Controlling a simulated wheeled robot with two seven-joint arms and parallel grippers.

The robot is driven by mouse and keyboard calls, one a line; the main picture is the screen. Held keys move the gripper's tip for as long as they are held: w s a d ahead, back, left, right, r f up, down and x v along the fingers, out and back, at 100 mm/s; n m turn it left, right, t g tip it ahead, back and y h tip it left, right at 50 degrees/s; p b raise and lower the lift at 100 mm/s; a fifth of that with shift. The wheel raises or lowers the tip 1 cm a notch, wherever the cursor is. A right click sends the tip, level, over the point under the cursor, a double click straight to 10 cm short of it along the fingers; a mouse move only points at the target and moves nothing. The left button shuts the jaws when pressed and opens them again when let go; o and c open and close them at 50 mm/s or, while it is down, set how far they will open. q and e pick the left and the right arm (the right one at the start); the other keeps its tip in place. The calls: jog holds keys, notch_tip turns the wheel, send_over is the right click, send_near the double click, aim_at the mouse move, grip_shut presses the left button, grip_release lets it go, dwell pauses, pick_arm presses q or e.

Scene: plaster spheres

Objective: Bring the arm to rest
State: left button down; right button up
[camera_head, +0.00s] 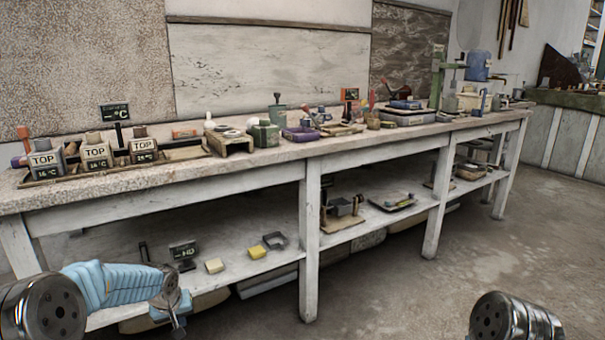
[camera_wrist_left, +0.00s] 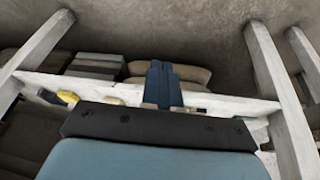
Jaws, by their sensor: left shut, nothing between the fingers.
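My left gripper (camera_head: 176,318) is at the lower left of the head view, in front of the lower shelf of the workbench. Its arm is light blue and bends in from the left edge. In the left wrist view the blue fingers (camera_wrist_left: 164,82) are together with nothing between them. The camera there looks down past a pale shelf and legs toward the floor. My right gripper is out of view; only a metal joint of my right arm shows at the lower right of the head view.
The long white workbench (camera_head: 230,192) carries several blocks marked TOP, a green container (camera_head: 265,134), trays and tools. Its lower shelf holds a yellow block (camera_head: 258,251), a cream block (camera_head: 214,265) and a small device (camera_head: 342,207). Bare floor (camera_head: 400,295) lies in front.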

pick_arm(q)
jog(key=s+d+f+m+g+h, duration=0.2)
jog(key=s+d+f+h, duration=0.1)
jog(key=s+d+f, duration=1)
jog(key=s+d+f+h+p, duration=0.1)
jog(key=s+d+f, duration=0.2)
jog(key=s, duration=0.6)
jog(key=s+d+f+g, duration=0.1)
jog(key=s+d+f, duration=0.3)
jog(key=s, duration=0.5)
jog(key=shift+s+d+f+m+g+h+p, duration=0.2)
jog(key=shift+m+g+h+p, duration=0.1)
jog(key=shift+h+p, duration=0.1)
